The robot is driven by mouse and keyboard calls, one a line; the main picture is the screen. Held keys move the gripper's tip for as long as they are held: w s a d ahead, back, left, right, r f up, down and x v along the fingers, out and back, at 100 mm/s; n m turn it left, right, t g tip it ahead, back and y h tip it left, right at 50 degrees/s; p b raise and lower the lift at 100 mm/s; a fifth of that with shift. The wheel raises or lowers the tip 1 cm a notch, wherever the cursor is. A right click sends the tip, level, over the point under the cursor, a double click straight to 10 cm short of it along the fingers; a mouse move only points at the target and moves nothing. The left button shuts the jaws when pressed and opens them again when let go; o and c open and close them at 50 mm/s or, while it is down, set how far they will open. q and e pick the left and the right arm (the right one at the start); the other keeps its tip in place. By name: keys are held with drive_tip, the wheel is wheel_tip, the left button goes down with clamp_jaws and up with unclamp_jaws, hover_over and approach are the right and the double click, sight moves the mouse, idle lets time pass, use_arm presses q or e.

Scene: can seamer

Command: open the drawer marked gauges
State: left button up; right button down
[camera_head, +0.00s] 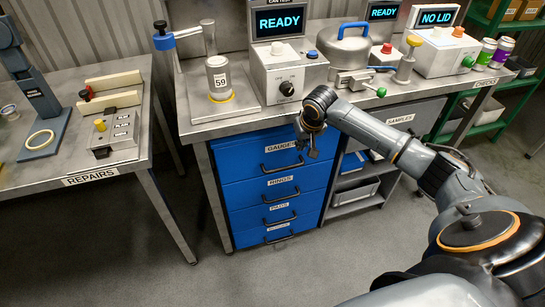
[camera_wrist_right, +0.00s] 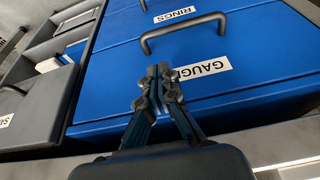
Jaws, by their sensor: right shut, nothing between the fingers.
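The gauges drawer (camera_head: 236,163) is the top one of a blue stack under the bench and looks closed. Its label and dark bar handle (camera_head: 283,165) show in the head view. In the right wrist view the drawer front (camera_wrist_right: 115,75) fills the middle, with its handle (camera_wrist_right: 183,31) beyond my fingertips. My right gripper (camera_head: 313,151) is in front of the drawer's right end, beside the handle and apart from it. Its fingers (camera_wrist_right: 158,78) are shut and empty, left of the GAUGES label in the wrist view. My left gripper is not in view.
The rings drawer (camera_head: 237,192) and other closed blue drawers are below. The grey samples drawer (camera_head: 425,115) and an open shelf (camera_head: 355,195) are to the right. The steel bench edge (camera_head: 235,127) overhangs above. The floor in front is clear.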

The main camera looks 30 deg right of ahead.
approach(298, 156)
drive_tip(key=shift+s+a+f, duration=0.3)
drive_tip(key=shift+a+f, duration=0.25)
drive_tip(key=shift+f, duration=0.35)
drive_tip(key=b+x, duration=0.1)
drive_tip(key=x, duration=0.3)
drive_tip(key=shift+w+a, duration=0.1)
drive_tip(key=shift+a, duration=0.1)
drive_tip(key=shift+w+d+f, duration=0.1)
drive_tip(key=shift+w+f, duration=0.1)
drive_tip(key=shift+f, duration=0.4)
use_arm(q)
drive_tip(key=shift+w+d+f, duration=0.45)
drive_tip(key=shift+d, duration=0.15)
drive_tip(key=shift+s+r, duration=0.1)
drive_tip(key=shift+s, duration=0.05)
